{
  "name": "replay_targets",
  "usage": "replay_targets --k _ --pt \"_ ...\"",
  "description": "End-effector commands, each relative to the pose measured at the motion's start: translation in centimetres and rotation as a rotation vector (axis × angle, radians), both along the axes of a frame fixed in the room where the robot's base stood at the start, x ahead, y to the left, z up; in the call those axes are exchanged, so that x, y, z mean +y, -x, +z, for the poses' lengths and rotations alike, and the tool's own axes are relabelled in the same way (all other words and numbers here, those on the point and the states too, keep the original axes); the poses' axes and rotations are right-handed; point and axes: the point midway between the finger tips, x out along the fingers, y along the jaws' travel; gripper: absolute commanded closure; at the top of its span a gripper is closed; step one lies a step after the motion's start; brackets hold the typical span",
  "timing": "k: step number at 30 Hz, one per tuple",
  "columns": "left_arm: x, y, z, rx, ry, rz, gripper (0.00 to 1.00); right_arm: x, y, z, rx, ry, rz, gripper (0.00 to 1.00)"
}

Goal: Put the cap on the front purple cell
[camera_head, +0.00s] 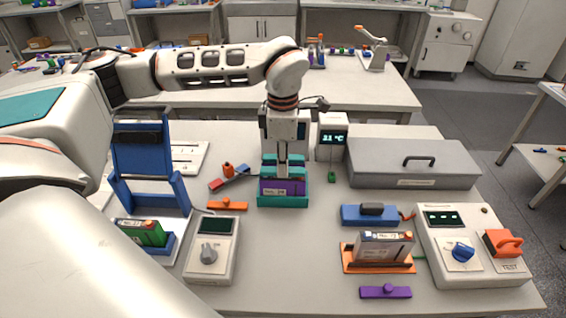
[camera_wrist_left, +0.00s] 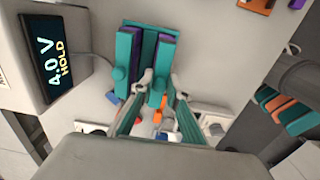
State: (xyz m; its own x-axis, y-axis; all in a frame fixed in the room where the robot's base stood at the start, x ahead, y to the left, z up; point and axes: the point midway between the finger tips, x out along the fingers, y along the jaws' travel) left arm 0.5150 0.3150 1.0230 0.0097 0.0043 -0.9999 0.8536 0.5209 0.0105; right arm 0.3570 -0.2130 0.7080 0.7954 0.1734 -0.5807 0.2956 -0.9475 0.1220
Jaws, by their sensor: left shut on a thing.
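A teal tray (camera_head: 283,202) in the middle of the table holds purple cells. The front purple cell (camera_head: 282,188) faces me with a label, and a teal cap (camera_head: 270,173) lies along its top. My left gripper (camera_head: 283,168) points straight down and is shut on this cap. In the left wrist view the gripper's fingers (camera_wrist_left: 162,80) are on either side of the held cap (camera_wrist_left: 164,58), lined up over one cell. Any small gap under it cannot be made out. Another teal cap (camera_wrist_left: 125,58) is on the neighbouring cell. My right gripper is not in view.
A blue stand (camera_head: 145,165) and a meter (camera_head: 212,250) are on the left. An orange cap (camera_head: 228,206) lies left of the tray. Table front of the tray is clear.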

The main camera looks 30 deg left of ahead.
Motion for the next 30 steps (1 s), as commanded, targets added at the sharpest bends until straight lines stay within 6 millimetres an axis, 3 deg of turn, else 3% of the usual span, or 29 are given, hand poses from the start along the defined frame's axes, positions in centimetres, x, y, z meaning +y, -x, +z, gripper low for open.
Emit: replay_targets --k 30 --pt "-0.01 -0.02 -0.79 0.000 0.000 0.000 0.96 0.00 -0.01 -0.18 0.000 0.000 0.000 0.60"
